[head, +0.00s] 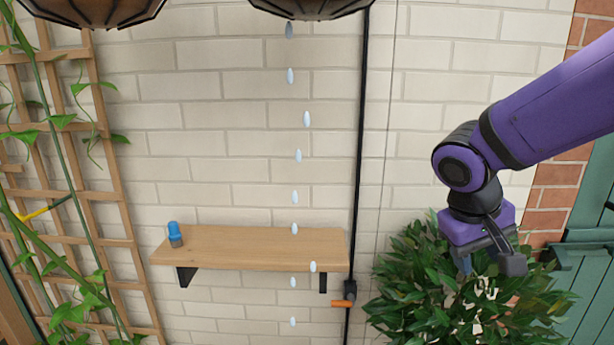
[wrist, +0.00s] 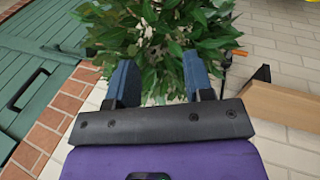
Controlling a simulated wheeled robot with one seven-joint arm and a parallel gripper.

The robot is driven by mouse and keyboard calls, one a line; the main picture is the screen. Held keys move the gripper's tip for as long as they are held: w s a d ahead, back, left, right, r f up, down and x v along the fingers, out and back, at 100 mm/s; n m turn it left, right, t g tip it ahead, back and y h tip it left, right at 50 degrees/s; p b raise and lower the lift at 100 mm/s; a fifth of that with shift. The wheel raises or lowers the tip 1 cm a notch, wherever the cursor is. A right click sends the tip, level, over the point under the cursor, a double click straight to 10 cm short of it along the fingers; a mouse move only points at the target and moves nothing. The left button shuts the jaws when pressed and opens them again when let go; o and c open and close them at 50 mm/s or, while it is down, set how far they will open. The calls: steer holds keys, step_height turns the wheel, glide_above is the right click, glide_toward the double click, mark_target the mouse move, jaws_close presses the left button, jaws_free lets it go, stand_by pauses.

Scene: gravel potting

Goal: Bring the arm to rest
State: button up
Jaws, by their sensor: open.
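My purple arm reaches in from the right in the head view. My gripper (head: 490,262) hangs at its end, in front of or above a leafy green plant (head: 420,285). In the wrist view my gripper (wrist: 160,85) shows two blue fingers held well apart with nothing between them but the plant's leaves (wrist: 160,40) beyond. I cannot tell whether the fingers touch any leaves.
A wooden shelf (head: 260,247) on the brick wall holds a small blue-topped item (head: 174,234). Water drops (head: 298,155) fall from a hanging basket (head: 310,8) past the shelf. A black pipe (head: 358,150) with an orange-handled valve (head: 343,303) runs beside it. A trellis (head: 95,190) stands left.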

steer(key=s+d+r+m+t+y, duration=0.1)
steer(key=s+d+r+t+y, duration=0.2)
steer(key=s+r, duration=0.6)
steer(key=shift+s+d+t+y, duration=0.25)
steer(key=shift+s+t+y, duration=0.25)
steer(key=shift+s, duration=0.8)
